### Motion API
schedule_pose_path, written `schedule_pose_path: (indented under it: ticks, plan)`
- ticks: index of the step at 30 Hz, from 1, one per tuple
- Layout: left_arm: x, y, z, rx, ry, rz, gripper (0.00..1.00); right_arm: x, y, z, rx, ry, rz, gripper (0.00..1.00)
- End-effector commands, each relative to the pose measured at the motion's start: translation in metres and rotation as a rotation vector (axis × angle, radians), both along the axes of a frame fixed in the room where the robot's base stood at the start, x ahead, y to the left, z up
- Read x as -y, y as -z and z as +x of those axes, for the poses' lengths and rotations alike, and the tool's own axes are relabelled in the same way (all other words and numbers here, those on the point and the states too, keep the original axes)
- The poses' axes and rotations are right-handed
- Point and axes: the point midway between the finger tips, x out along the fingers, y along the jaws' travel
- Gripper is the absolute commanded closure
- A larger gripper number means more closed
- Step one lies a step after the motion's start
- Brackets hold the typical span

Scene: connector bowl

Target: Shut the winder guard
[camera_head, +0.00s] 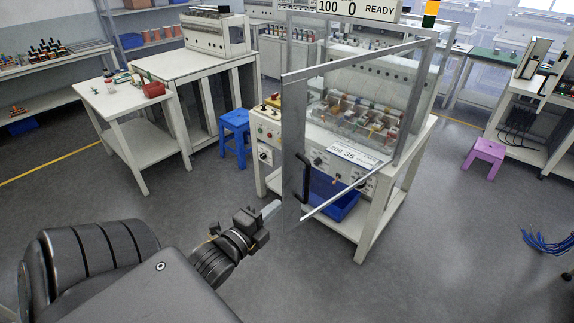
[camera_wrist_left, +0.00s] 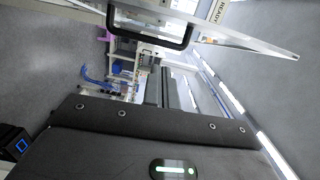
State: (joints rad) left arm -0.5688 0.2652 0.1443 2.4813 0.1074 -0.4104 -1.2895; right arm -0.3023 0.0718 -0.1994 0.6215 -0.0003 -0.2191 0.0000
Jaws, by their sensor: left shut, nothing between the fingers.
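The winder guard (camera_head: 291,145) is a clear panel in a metal frame with a black bar handle (camera_head: 303,178). It stands open, swung out from the winder (camera_head: 268,135) towards me, its far upright side at the machine's right. My left gripper (camera_head: 274,209) is shut and empty, just left of the guard's free edge, low near handle height. Its tip looks very close to that edge; I cannot tell whether it touches. In the left wrist view the handle (camera_wrist_left: 150,44) and guard frame (camera_wrist_left: 245,47) cross the top; the fingers are not visible there. My right gripper is not in view.
A blue bin (camera_head: 335,205) sits under the winder. A blue stool (camera_head: 235,130) and white tables (camera_head: 125,105) stand to the left. A purple stool (camera_head: 487,153) and blue cables (camera_head: 547,243) are at the right. Floor in front of the winder is clear.

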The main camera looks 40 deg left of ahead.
Motion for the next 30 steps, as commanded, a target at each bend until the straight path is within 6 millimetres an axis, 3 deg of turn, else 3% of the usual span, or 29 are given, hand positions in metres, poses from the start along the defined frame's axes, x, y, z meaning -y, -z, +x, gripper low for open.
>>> schedule_pose_path:
  ticks: [3, 11, 23, 27, 30]
  plan:
    - [0.001, -0.015, -0.003, 0.02, 0.003, 0.023, 1.0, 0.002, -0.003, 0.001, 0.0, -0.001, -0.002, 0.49]
    - [0.001, -0.012, 0.008, 0.025, 0.006, 0.024, 1.0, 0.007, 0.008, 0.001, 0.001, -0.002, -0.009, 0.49]
    - [-0.005, -0.007, 0.071, 0.029, 0.006, 0.027, 1.0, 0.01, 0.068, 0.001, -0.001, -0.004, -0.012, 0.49]
    - [-0.008, -0.018, 0.098, 0.022, 0.003, 0.022, 1.0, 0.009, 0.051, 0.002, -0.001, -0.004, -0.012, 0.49]
    - [-0.023, -0.018, 0.1, 0.015, 0.002, 0.028, 1.0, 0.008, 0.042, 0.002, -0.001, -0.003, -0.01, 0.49]
